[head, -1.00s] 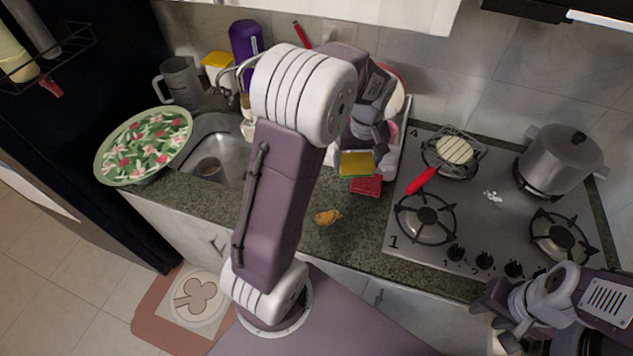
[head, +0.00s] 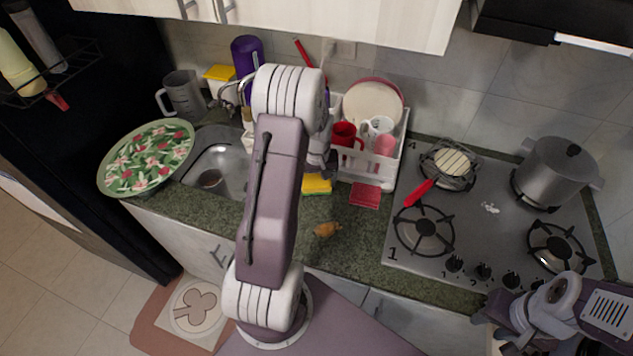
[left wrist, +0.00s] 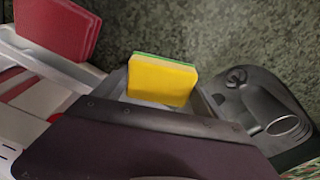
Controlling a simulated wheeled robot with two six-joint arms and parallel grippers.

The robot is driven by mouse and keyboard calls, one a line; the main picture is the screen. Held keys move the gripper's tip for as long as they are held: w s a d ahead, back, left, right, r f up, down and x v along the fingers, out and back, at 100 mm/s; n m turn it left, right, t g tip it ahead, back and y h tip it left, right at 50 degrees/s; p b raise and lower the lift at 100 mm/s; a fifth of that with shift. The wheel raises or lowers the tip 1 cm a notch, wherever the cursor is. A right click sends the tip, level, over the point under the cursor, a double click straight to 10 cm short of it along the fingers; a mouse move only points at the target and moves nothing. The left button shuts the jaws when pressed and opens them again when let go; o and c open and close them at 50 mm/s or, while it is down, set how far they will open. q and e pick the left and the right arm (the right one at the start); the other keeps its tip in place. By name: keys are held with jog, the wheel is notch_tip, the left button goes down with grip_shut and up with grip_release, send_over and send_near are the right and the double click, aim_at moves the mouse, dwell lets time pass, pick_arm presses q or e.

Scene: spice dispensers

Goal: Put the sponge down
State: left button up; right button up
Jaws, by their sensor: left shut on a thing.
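A yellow sponge with a green side (head: 317,185) is at the front left of the dish rack in the head view. It also shows in the left wrist view (left wrist: 161,80), held between the fingers of my left gripper (left wrist: 163,95). My left gripper is shut on it. In the head view my left arm hides most of that gripper (head: 318,170). Whether the sponge touches the counter (head: 345,240) I cannot tell. My right gripper (head: 487,325) is at the lower right, away from the sponge; its fingers are too unclear to read.
A red block (head: 365,195) lies on the counter right of the sponge. Behind stands the dish rack (head: 385,165) with plates and cups. The sink (head: 222,165) is left, the stove (head: 480,220) right. A small orange-brown item (head: 326,230) lies in front.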

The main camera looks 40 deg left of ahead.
aim_at(317, 184)
pick_arm(q)
jog(key=shift+w+a+f, duration=0.1)
jog(key=shift+f, duration=0.6)
jog(key=o, duration=1.3)
jog(key=shift+c, duration=0.2)
jog(key=shift+r, duration=0.6)
notch_tip(317, 184, up, 11)
jog(key=s+d, duration=0.1)
pick_arm(e)
jog(key=shift+s+r, duration=0.1)
jog(key=shift+r, duration=0.05)
jog(key=shift+o, duration=0.3)
jog(key=shift+w+a, duration=0.15)
jog(key=shift+w, duration=0.1)
jog(key=o, duration=0.5)
pick_arm(q)
jog(key=s+d+f+m, duration=0.2)
jog(key=s+d+m, duration=0.2)
jog(key=s+d, duration=0.2)
jog(key=s+d+f+m+h, duration=0.1)
jog(key=s+d+m, duration=0.2)
jog(key=s+d, duration=0.3)
jog(key=d, duration=0.4)
jog(key=shift+s+d+f+m, duration=0.3)
jog(key=shift+d+f+m, duration=0.05)
jog(key=shift+d+m, duration=0.05)
pick_arm(e)
jog(key=shift+o, duration=0.4)
jog(key=shift+s, duration=0.15)
